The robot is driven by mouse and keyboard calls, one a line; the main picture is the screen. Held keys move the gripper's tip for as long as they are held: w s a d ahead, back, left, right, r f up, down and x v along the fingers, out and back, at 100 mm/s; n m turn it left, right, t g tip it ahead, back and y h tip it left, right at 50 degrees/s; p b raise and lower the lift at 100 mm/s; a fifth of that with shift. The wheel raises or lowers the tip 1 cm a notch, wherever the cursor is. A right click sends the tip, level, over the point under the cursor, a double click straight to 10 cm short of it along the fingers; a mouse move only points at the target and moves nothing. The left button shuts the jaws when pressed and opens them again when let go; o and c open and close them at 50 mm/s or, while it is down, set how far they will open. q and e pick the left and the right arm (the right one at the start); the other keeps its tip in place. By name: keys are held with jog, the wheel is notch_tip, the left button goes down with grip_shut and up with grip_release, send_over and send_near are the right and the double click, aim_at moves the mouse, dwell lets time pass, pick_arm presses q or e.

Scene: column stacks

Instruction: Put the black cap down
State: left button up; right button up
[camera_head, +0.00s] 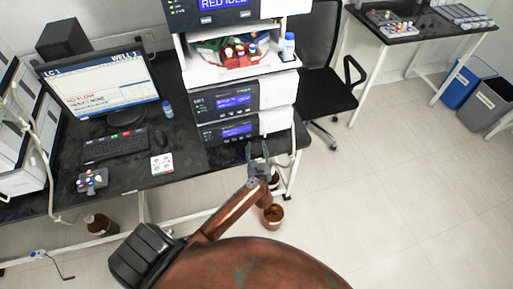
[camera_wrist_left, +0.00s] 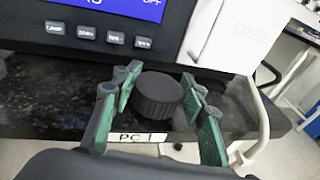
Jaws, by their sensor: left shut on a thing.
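My left gripper (camera_head: 259,152) is at the front edge of the bench, just below the lowest instrument module. In the left wrist view its green-padded fingers are shut on the black cap (camera_wrist_left: 158,95), a round ribbed cap held between them. The cap is seen in front of the instrument and above the dark bench edge. I cannot tell whether it touches the bench top. In the head view the cap is too small to make out at the fingers. My right gripper is not in view.
The instrument stack (camera_head: 228,131) stands behind the gripper. Brown bottles (camera_head: 273,214) stand below the bench. A "PC 1" label (camera_wrist_left: 137,138) marks the bench edge. A black chair (camera_head: 325,95) stands right.

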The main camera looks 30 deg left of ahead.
pick_arm(q)
jog(key=shift+w+a+f, duration=0.4)
jog(key=shift+w+f, duration=0.2)
jog(key=shift+f, duration=0.15)
jog(key=shift+f+b, duration=0.2)
jog(key=shift+b, duration=0.1)
jog(key=o, duration=0.9)
jog(key=shift+c, duration=0.2)
jog(key=shift+s, duration=0.1)
jog(key=shift+r, duration=0.1)
